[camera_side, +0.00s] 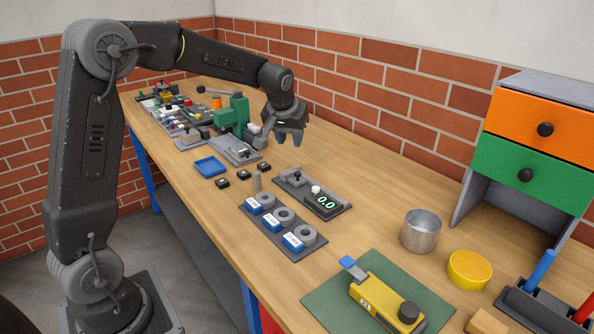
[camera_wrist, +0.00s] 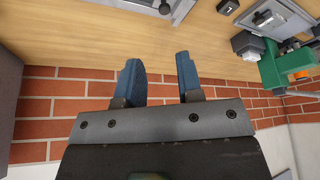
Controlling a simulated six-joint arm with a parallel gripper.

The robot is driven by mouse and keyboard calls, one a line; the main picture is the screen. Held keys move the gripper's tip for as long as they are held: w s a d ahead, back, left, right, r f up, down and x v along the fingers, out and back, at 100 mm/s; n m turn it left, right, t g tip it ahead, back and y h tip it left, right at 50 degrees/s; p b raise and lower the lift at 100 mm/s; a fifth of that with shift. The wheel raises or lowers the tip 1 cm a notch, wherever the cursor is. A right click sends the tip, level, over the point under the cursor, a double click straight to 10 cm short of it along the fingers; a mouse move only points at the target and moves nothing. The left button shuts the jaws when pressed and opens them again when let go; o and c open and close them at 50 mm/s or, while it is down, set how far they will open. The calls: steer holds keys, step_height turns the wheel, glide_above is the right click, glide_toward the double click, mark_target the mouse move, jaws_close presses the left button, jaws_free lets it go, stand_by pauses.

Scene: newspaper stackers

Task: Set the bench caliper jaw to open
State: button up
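The bench caliper is a dark grey plate (camera_side: 289,180) lying on the bench. It has a display (camera_side: 325,203) reading 0.0, a small white knob (camera_side: 316,189) and an upright grey block at its far left end. The jaw's exact position is too small to tell. My gripper (camera_side: 288,140) hangs above the back of the bench, up and to the left of the caliper, touching nothing. In the wrist view its two blue fingers (camera_wrist: 157,65) stand apart with nothing between them. A grey plate edge at the top of that view may be the caliper, mostly cut off.
A grey plate fixture (camera_side: 234,150) and a green press-like device (camera_side: 233,115) stand left of the caliper. In front are a rack of grey rings (camera_side: 284,216) and a blue tray (camera_side: 210,166). A metal cup (camera_side: 421,232) stands to the right. The brick wall (camera_side: 400,95) bounds the back.

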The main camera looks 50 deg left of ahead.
mark_target(298, 173)
steer(key=x, duration=1)
steer(key=a+x, duration=0.1)
steer(key=x, duration=0.4)
steer(key=shift+w+a+f, duration=0.1)
steer(key=shift+w+f, duration=0.05)
steer(key=shift+w, duration=0.1)
steer(key=shift+c, duration=0.2)
jaws_close()
